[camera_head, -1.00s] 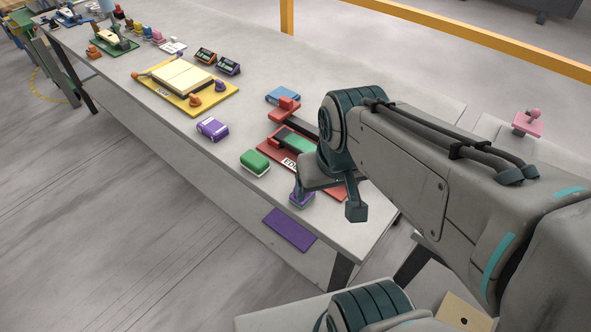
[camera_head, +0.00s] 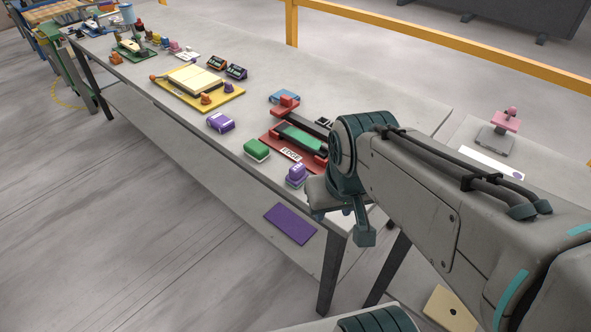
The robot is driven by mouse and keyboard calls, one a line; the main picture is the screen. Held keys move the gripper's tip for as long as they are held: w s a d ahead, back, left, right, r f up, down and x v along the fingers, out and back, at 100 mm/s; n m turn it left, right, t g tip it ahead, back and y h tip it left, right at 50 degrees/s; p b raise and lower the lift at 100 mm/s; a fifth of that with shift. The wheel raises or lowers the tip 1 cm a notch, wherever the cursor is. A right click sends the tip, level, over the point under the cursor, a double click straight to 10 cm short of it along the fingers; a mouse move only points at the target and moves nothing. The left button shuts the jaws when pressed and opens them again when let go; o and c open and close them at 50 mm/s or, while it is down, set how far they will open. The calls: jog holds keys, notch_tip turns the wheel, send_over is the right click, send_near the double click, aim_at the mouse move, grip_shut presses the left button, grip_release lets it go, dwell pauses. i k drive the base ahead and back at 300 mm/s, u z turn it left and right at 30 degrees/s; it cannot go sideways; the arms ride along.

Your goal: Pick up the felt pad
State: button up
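No object is clearly marked as the felt pad. A thin flat purple rectangle (camera_head: 290,224) lies low by the table's front side, below the top; whether it is the felt pad I cannot tell. On the tabletop, a green block with a pale base (camera_head: 257,150) and a purple block (camera_head: 220,122) sit near the front edge. A small purple piece with a raised top (camera_head: 297,175) stands near the table's corner. My gripper (camera_head: 341,225) is at the corner, right of the purple rectangle, with its two teal fingers apart and nothing seen between them.
A red fixture labelled EDGE (camera_head: 291,154) stands beside the green block, partly behind my arm. A yellow board (camera_head: 196,103) with a pale pad and knobs lies farther left. A table leg (camera_head: 331,272) stands below my gripper. A pink-topped piece (camera_head: 505,121) is at right.

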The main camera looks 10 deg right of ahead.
aim_at(297, 175)
jog(key=i, duration=0.45)
jog(key=z, duration=1.05)
